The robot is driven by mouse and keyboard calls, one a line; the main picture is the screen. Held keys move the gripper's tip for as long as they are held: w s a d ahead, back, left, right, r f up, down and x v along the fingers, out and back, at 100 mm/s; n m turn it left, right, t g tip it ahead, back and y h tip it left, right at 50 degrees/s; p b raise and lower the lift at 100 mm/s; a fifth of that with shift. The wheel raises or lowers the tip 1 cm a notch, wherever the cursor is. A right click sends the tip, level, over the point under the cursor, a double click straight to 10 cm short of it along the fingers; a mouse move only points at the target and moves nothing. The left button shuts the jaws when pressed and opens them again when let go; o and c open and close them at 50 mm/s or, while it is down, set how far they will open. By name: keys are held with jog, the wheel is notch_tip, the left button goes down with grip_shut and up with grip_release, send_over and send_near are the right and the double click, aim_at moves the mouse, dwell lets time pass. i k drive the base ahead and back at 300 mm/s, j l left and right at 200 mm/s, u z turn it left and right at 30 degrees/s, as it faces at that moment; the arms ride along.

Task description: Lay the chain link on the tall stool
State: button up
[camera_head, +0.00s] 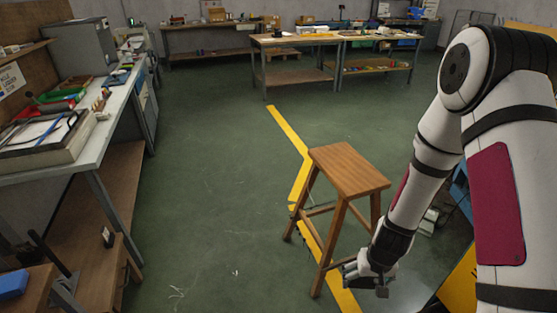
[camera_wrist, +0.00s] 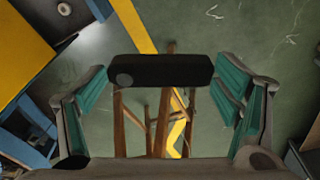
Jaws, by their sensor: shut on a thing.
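The tall stool (camera_head: 348,170) stands on the floor in the middle of the head view, with a bare wooden seat. My gripper (camera_head: 366,279) is low beside its right front leg, below seat height. In the wrist view, the gripper's green-padded fingers (camera_wrist: 161,74) are wide apart, with a dark rounded bar between their tips. I take this bar to be the chain link (camera_wrist: 160,70); its full shape does not show. The stool's wooden legs (camera_wrist: 164,122) show beyond it. In the head view the held thing is too small to make out clearly.
A long workbench (camera_head: 118,100) with trays and tools runs along the left. Further tables (camera_head: 295,40) stand at the back. A yellow floor line (camera_head: 285,130) passes under the stool. The green floor left of the stool is clear.

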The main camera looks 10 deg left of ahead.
aim_at(352, 169)
jog(key=i+j+u, duration=0.2)
jog(key=u, duration=0.25)
jog(key=i+j+u, duration=0.1)
jog(key=i+u, duration=0.2)
jog(key=u, duration=0.2)
jog(key=i+j+z, duration=0.15)
jog(key=i+z, duration=0.15)
jog(key=i, duration=0.35)
